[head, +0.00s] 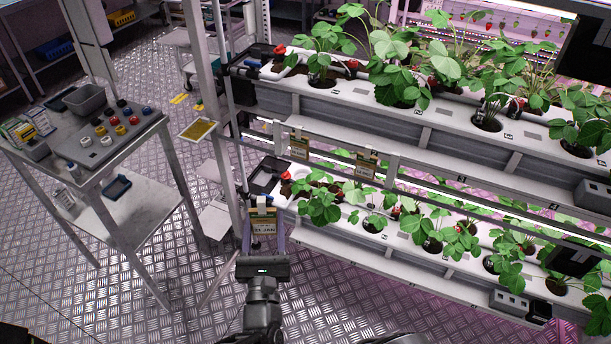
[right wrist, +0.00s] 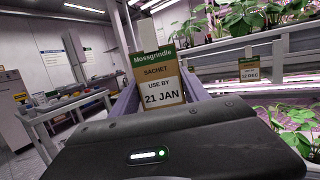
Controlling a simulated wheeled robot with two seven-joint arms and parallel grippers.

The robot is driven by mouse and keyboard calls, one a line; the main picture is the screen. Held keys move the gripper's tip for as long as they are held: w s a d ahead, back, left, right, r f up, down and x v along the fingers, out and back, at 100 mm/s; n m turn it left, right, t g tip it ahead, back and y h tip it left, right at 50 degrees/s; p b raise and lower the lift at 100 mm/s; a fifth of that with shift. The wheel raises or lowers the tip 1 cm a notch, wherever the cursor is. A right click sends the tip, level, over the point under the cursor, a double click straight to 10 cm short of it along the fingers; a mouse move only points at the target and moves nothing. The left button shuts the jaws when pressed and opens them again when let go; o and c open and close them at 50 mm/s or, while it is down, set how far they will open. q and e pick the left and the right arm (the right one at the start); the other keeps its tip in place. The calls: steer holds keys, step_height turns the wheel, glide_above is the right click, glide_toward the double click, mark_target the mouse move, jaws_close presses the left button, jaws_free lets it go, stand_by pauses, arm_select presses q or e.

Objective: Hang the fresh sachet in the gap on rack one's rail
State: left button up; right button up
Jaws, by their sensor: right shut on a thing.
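My right gripper (head: 263,212) is shut on the fresh sachet (head: 263,226), a green, brown and white card held upright in front of rack one's lower left end. In the right wrist view the sachet (right wrist: 160,82) reads "Mossgrindle", "sachet", "use by 21 Jan", between the two purple fingers. Two similar sachets hang on the rack, one at left (head: 299,148) and one at right (head: 366,164), with a bare stretch between them. One hanging sachet (right wrist: 249,72), dated 12 Dec, shows in the right wrist view. My left gripper is not in view.
The upper trough (head: 440,112) and lower trough (head: 345,212) carry leafy strawberry plants. The patterned floor between table and rack is mostly clear.

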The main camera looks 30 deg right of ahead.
steer(key=w+d+f+m+g+h+b, duration=0.3)
steer(key=w+d+f+h+b, duration=0.1)
steer(key=w+d+f+b, duration=0.4)
steer(key=d+r+m+g+h+b, duration=0.1)
steer(key=d+b, duration=0.2)
steer(key=d, duration=0.4)
steer(key=w+d+r+m+g+h+b, duration=0.1)
steer(key=d+r+g+h+b, duration=0.1)
steer(key=d, duration=0.6)
steer(key=shift+w+r+b, duration=0.15)
steer(key=shift+w+b, duration=0.15)
steer(key=shift+b, duration=0.45)
steer(key=shift+d, duration=0.2)
steer(key=w+d+b, duration=0.2)
steer(key=w+d, duration=0.3)
steer(key=d, duration=0.2)
steer(key=shift+f+b, duration=0.3)
steer(key=shift+f, duration=0.15)
